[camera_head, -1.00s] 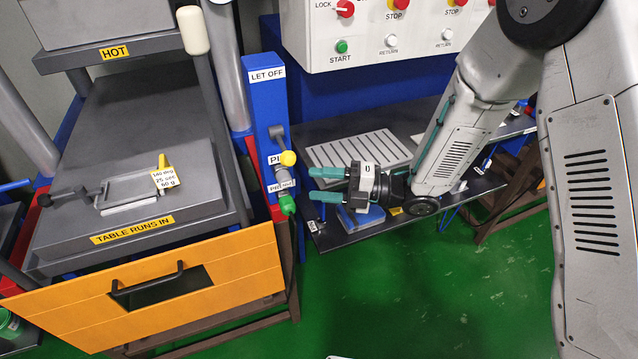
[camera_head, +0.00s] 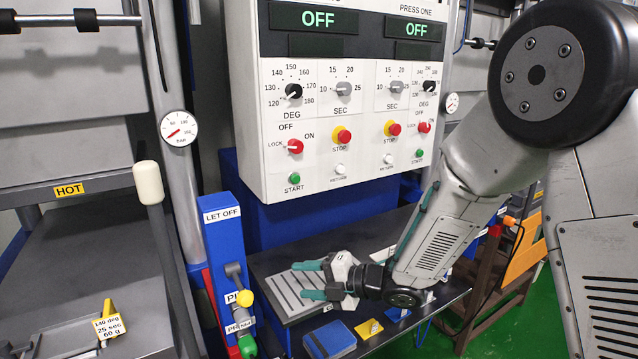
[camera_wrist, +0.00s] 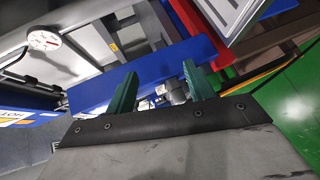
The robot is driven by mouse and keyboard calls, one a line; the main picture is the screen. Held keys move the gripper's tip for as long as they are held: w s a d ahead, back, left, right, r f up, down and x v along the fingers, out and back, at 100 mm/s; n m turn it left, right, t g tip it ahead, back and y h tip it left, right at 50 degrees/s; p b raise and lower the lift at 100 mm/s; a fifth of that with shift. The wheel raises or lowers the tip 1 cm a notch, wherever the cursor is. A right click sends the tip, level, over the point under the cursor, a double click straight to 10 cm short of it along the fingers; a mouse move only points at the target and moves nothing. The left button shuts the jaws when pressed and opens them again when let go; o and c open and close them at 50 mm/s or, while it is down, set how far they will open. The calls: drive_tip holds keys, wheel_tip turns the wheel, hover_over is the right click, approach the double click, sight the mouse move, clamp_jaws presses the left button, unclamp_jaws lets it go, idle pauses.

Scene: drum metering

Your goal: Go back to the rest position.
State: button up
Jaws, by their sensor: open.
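My gripper (camera_head: 322,279) is in the middle of the head view, at the end of my arm, above the dark side table (camera_head: 372,229). Its two green fingers are apart with nothing between them, and they point left toward the blue LET OFF post (camera_head: 226,250). In the wrist view my gripper (camera_wrist: 157,88) shows both fingers spread and empty. The blue post (camera_wrist: 140,78) lies beyond the fingertips there. A slotted light tray (camera_head: 290,296) lies on the table by the fingers, partly hidden by the gripper.
A control panel (camera_head: 345,120) with two OFF displays hangs above the table. The press table with the HOT label (camera_head: 70,189) and a white-knobbed lever (camera_head: 149,185) stand at left. A blue pad (camera_head: 330,339) lies at the table's front.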

drive_tip(key=w+d+r+m+t+h, duration=0.4)
drive_tip(key=d+r+m+h, duration=0.15)
drive_tip(key=d, duration=0.25)
drive_tip(key=s+d+r+m+h, duration=0.35)
drive_tip(key=d+m, duration=0.25)
drive_tip(key=d, duration=0.3)
drive_tip(key=s+d+r+m+h, duration=0.35)
drive_tip(key=d+m, duration=0.25)
drive_tip(key=d, duration=0.2)
drive_tip(key=s+d+r+m+g, duration=0.1)
drive_tip(key=s+m+g, duration=0.3)
drive_tip(key=s, duration=1)
drive_tip(key=s+d+r+m+g+h, duration=0.1)
drive_tip(key=s+d+m+g, duration=0.3)
drive_tip(key=s+m, duration=0.5)
drive_tip(key=s, duration=0.4)
drive_tip(key=shift+s+m, duration=0.35)
drive_tip(key=shift+s, duration=0.05)
